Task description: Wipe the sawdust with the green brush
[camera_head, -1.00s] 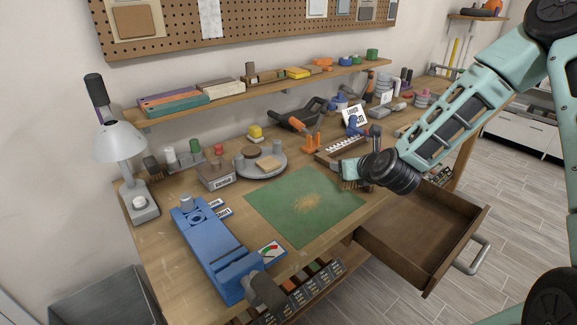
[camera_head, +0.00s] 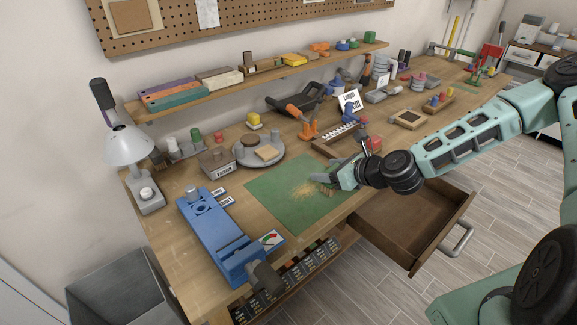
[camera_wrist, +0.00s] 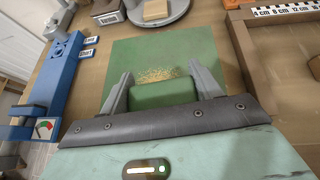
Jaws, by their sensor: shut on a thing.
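The sawdust (camera_head: 304,189) is a small tan patch on the green mat (camera_head: 275,209) on the workbench. It also shows in the wrist view (camera_wrist: 155,74), just beyond the brush. My gripper (camera_head: 326,179) is low over the mat's right part. In the wrist view its two grey fingers are shut on the green brush (camera_wrist: 163,94), a block lying across between them. The brush's bristles are hidden in the wrist view, and the brush is hard to make out in the head view. I cannot tell whether it touches the mat.
An open drawer (camera_head: 405,228) juts out below my arm at the bench front. A blue vise-like tool (camera_head: 215,235) stands left of the mat. A round grey turntable (camera_head: 257,150) and a wooden tray (camera_head: 325,147) stand behind it. The mat's left side is clear.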

